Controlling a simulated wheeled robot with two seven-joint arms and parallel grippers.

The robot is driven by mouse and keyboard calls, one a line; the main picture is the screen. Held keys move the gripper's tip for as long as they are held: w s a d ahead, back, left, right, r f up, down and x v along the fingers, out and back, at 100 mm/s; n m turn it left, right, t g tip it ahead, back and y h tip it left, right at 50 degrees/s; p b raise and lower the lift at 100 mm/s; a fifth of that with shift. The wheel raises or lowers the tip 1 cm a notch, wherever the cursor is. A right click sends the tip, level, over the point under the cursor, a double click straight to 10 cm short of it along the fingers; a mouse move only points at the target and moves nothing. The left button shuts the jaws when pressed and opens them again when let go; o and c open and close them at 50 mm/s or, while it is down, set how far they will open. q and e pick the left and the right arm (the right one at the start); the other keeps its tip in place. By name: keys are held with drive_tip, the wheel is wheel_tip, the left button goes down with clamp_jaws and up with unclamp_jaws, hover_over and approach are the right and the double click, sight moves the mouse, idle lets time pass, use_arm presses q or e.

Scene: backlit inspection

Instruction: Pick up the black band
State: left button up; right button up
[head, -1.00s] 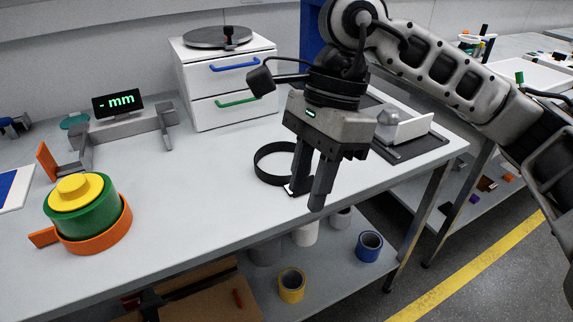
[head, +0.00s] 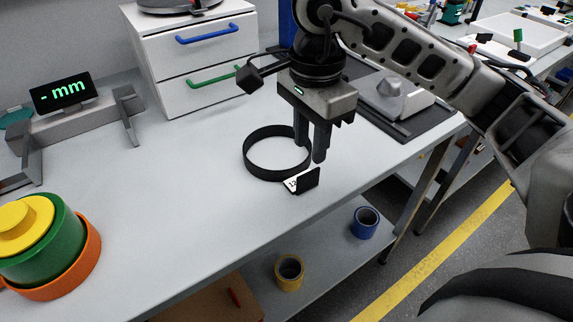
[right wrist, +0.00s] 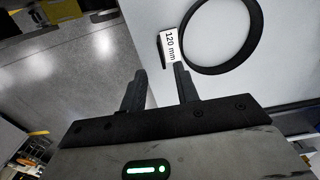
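The black band (head: 255,168) is a wide ring lying on the grey bench near its front edge. A white tag marked 120 mm with a black end piece (head: 302,181) adjoins its near right side. In the right wrist view the band (right wrist: 246,52) shows at the upper right, and its tag (right wrist: 171,45) is just beyond the fingertips. My right gripper (head: 311,153) points down at the band's right side, with its fingers overlapping the rim in the picture. In the right wrist view its fingers (right wrist: 159,72) are apart with nothing gripped. My left gripper is out of view.
A green and yellow stepped piece in an orange ring (head: 75,268) stands at the left. A gauge with a mm display (head: 62,95) and a white drawer unit (head: 195,60) stand behind. A dark mat (head: 425,122) lies at the right. The bench left of the band is clear.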

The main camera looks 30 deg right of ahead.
sight(309, 172)
drive_tip(key=shift+w+d+f, duration=0.1)
drive_tip(key=shift+d+f, duration=0.05)
drive_tip(key=shift+f, duration=3.05)
clamp_jaws()
